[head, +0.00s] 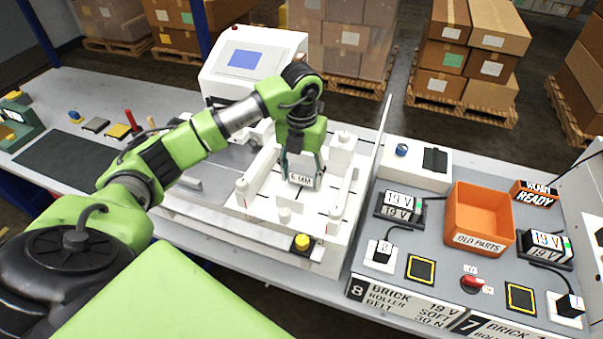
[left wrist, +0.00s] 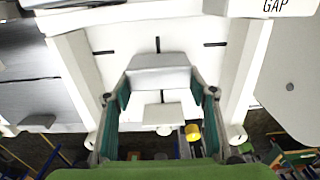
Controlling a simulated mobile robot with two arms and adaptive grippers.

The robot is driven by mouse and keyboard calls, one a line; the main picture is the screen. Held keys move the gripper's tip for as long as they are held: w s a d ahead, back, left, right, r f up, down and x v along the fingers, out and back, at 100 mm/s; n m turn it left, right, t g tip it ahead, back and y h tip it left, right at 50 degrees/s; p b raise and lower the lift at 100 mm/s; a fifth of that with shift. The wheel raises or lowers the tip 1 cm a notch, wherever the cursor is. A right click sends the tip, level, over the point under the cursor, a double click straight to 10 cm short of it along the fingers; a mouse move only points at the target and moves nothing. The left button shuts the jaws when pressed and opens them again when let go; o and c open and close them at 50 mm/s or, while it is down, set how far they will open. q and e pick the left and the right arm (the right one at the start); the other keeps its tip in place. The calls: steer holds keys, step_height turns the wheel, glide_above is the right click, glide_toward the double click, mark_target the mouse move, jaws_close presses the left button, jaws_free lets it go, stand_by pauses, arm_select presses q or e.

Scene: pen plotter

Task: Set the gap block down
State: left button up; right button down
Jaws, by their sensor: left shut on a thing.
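The gap block (head: 301,180) is a small pale block marked "6 MM". My left gripper (head: 302,168) points down and is shut on it. In the left wrist view the block (left wrist: 160,72) sits between the two teal-padded fingers. The block is over the white bed (head: 262,186) of the plotter, between its two raised side rails. I cannot tell whether its underside touches the bed. My right gripper is not in view.
White posts (head: 285,215) and rails surround the bed. A yellow button (head: 302,242) is at its front edge. A white console with a blue screen (head: 243,58) stands behind. An upright panel (head: 372,170) divides it from the orange old parts bin (head: 480,212) at right.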

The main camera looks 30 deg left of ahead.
mark_target(302, 172)
arm_select(q)
steer(key=shift+f, duration=0.4)
steer(key=o, duration=0.8)
steer(key=shift+f, duration=0.2)
steer(key=o, duration=0.4)
steer(key=shift+r, duration=0.1)
steer(key=shift+o, duration=0.2)
steer(key=shift+s, duration=0.1)
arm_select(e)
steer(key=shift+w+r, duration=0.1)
arm_select(q)
steer(key=shift+r, duration=0.1)
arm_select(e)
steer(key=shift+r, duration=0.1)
arm_select(q)
step_height(302, 172, up, 7)
steer(key=b, duration=0.3)
step_height(302, 172, up, 4)
steer(key=shift+r, duration=0.55)
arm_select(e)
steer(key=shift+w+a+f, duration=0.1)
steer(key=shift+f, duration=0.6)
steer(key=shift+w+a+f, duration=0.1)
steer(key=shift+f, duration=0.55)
